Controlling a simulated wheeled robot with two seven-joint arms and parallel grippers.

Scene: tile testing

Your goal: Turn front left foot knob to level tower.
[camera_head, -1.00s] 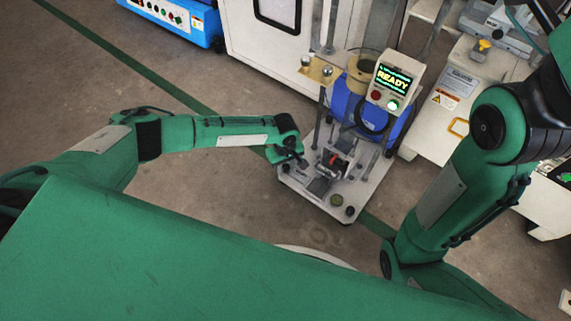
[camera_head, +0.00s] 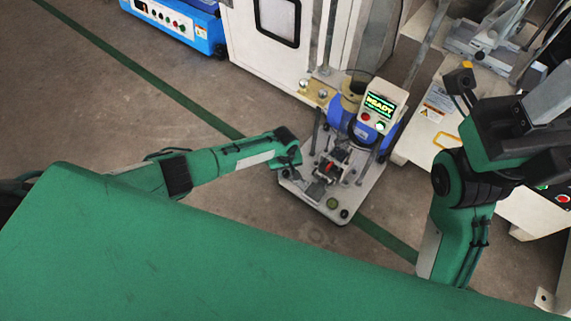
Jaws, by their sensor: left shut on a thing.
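The tower is a small test rig with a pale base plate (camera_head: 352,200), upright posts, a blue cylinder (camera_head: 343,121) and a lit display box (camera_head: 380,106). It stands on the floor right of centre. My left gripper (camera_head: 291,163) reaches in from the left, at the plate's front left corner. It is shut on what appears to be the front left foot knob, which its fingers hide. A round green item (camera_head: 333,203) and a dark knob (camera_head: 344,214) show at the plate's near corner.
A white cabinet (camera_head: 240,50) stands behind the tower, and a blue machine (camera_head: 180,22) is at upper left. White equipment (camera_head: 428,125) stands close on the tower's right. The floor to the left is clear, crossed by a green line (camera_head: 130,66).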

